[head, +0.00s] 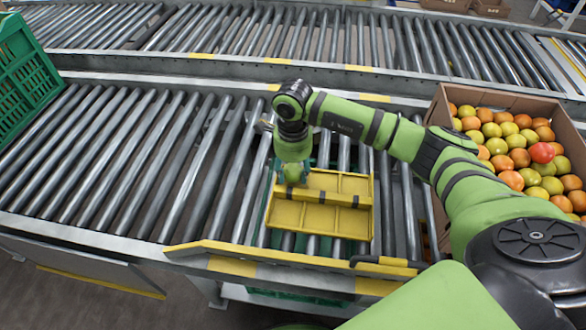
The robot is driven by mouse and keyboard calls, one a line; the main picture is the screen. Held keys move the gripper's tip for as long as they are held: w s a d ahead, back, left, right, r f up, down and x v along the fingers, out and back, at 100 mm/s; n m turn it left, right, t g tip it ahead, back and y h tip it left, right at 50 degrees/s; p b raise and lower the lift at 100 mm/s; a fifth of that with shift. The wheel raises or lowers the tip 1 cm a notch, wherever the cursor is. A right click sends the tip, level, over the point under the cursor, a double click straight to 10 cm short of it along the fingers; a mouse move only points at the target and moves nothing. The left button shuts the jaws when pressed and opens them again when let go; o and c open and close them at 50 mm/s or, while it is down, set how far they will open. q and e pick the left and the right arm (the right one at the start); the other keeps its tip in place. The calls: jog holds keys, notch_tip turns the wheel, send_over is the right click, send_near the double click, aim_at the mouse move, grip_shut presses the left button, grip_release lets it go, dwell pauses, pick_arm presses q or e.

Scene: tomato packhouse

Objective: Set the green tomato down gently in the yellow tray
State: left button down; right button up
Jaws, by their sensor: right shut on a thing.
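The yellow tray (335,219) lies on the roller conveyor in front of me, with low dividers making compartments. My right arm comes in from the right, and its gripper (291,176) points down over the tray's far left part. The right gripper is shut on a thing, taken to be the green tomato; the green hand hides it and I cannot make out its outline. I cannot tell whether it touches the tray floor. The tray compartments that show look empty. My left gripper is not in view.
A cardboard carton (440,110) full of orange, yellow and red fruit stands right of the tray. A green crate (25,80) stands at the far left. Bare rollers (130,150) lie left of the tray. A yellow-marked rail (225,257) runs along the front.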

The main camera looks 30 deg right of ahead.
jog(key=shift+f+b, duration=0.35)
jog(key=shift+f, duration=0.05)
dwell(0.5)
jog(key=o, duration=0.9)
jog(key=c, duration=0.4)
jog(key=shift+o, duration=0.2)
jog(key=shift+r, duration=0.15)
jog(key=shift+r+p, duration=2.55)
jog(key=shift+r, duration=0.85)
